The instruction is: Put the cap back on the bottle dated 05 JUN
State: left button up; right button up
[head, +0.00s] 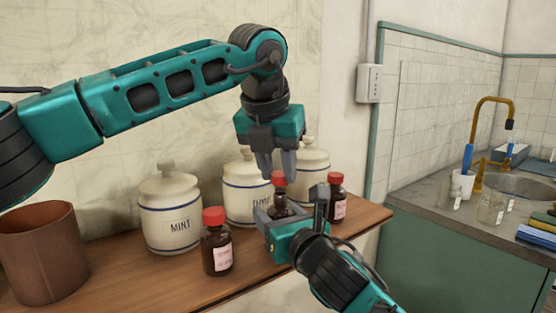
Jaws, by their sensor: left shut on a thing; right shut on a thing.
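A brown bottle (280,199) stands in the middle of the wooden shelf, largely hidden by my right gripper (291,208), which is shut around it. My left gripper (277,171) points straight down from above, shut on a red cap (278,180). The cap is in line with the bottle's neck; I cannot tell whether it is seated or just above it. A second brown bottle (217,248) with a red cap stands to the left. A third brown bottle (336,202) with a red cap stands to the right. The label dates are too small to read, and the middle bottle's label is hidden.
White jars marked MINT (170,212) and THYME (240,192), partly hidden, and another white jar (312,168) stand behind the bottles. A brown pot (42,255) is at the far left of the wooden shelf (150,285). A sink counter (430,196) is at the right.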

aim_at(274, 178)
dwell(0.4)
pick_arm(q)
jog(key=shift+f, duration=0.9)
jog(key=shift+f, duration=0.55)
pick_arm(e)
grip_shut()
pick_arm(q)
jog(key=m, duration=0.2)
jog(key=m+h, duration=0.1)
jog(key=shift+w+a+m+g, duration=0.1)
jog(key=shift+a+m+g, duration=0.1)
jog(key=shift+m+g, duration=0.2)
jog(key=m+g+h, duration=0.1)
jog(key=m, duration=0.3)
jog(key=shift+w+a, duration=0.1)
jog(key=shift+w, duration=0.1)
jog(key=m, duration=0.1)
jog(key=m+g, duration=0.1)
jog(key=m, duration=0.1)
jog(key=m+g+h, duration=0.1)
jog(key=shift+w+m, duration=0.25)
jog(key=shift+m, duration=0.05)
jog(key=m+g, duration=0.1)
jog(key=m, duration=0.3)
jog(key=shift+w, duration=0.1)
